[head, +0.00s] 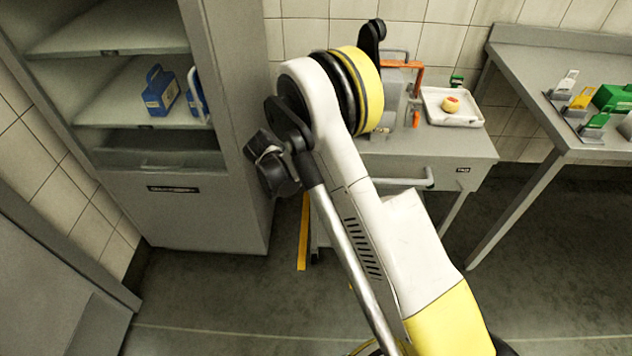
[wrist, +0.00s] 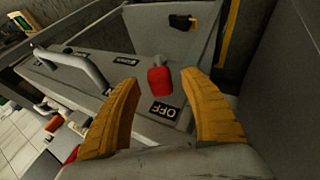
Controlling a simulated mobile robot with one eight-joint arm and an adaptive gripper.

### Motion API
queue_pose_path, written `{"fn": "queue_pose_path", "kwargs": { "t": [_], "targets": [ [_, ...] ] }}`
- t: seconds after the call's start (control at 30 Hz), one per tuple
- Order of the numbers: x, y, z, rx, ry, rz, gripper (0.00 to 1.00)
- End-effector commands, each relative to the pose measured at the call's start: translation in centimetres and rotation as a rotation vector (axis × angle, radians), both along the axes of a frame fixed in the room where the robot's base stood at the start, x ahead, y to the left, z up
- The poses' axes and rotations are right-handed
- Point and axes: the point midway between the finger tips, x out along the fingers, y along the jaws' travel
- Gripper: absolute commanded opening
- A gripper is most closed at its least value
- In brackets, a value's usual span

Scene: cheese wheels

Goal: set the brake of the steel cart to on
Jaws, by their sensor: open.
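In the wrist view my gripper (wrist: 160,81) is open, with its two yellow-orange fingers spread. A red brake lever (wrist: 159,79) shows between the fingertips; I cannot tell whether it is touched. It stands on a grey steel panel (wrist: 150,50), which appears to be the cart. A black label reading OFF (wrist: 164,110) lies just below the lever. Another dark label (wrist: 126,61) lies to its upper left, too small to read surely. In the head view my arm hides the gripper and the lever.
A grey bar handle (wrist: 75,65) rises left of the lever. A grey cabinet (head: 205,210) stands at left in the head view, and a drawer table (head: 440,150) with a white tray (head: 436,116) stands behind my arm. The floor at lower right is clear.

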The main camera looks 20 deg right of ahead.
Motion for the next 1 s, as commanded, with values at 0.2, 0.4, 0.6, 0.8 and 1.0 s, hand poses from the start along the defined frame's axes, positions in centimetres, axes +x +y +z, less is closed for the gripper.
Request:
{"fn": "queue_pose_path", "kwargs": {
  "t": [0.2, 0.4, 0.6, 0.8, 1.0],
  "targets": [
    [0.43, -1.10, -1.59, 0.000, 0.000, -0.001, 0.52],
    [0.46, -1.18, -1.59, 0.000, 0.000, 0.000, 0.52],
    [0.46, -1.17, -1.58, 0.000, 0.000, 0.000, 0.17],
    [0.46, -1.18, -1.59, 0.000, 0.000, 0.000, 0.00],
    [0.71, -1.22, -1.54, 0.013, -0.004, -0.001, 0.00]
  ]
}}
